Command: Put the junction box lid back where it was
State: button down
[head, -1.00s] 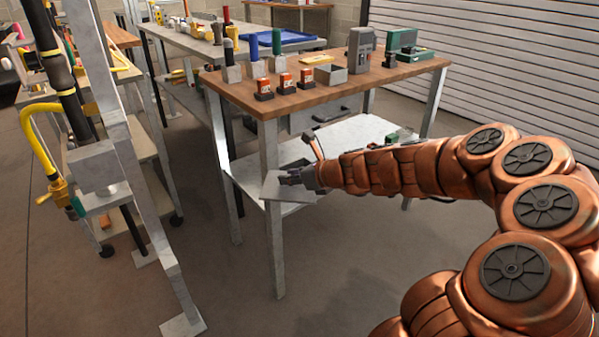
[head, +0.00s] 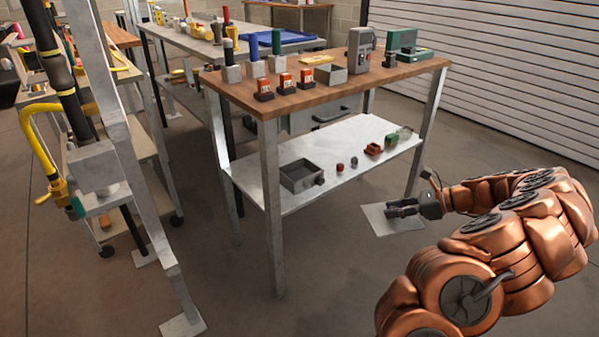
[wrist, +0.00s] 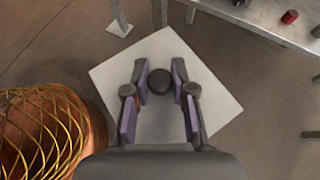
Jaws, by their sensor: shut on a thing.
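The junction box lid is a flat, light grey square plate with a dark round knob. It shows in the head view (head: 400,227) and in the wrist view (wrist: 215,98). My gripper (head: 391,209) is shut on the lid's knob, which sits between the purple-padded fingers in the wrist view (wrist: 160,80). The lid hangs in the air to the right of the workbench, clear of its right leg. The open grey junction box (head: 302,177) stands on the bench's lower shelf near the left end, its top uncovered.
The lower shelf (head: 340,147) also holds several small red and green parts right of the box. The wooden bench top (head: 300,92) above it carries tools and small blocks. A bench leg (head: 272,215) stands at the front left. Floor right of the bench is free.

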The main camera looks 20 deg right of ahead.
aim_at(405, 217)
jog(key=shift+s+d+f+n+y, duration=0.1)
jog(key=shift+s+d+f, duration=0.2)
jog(key=shift+d, duration=0.25)
jog(key=shift+s+d+f+n+y, duration=0.15)
jog(key=shift+s+d, duration=0.1)
jog(key=shift+d, duration=0.25)
jog(key=shift+s+d+f+n+y, duration=0.1)
jog(key=shift+s+d+f, duration=0.2)
jog(key=shift+d, duration=0.25)
jog(key=shift+r, duration=0.15)
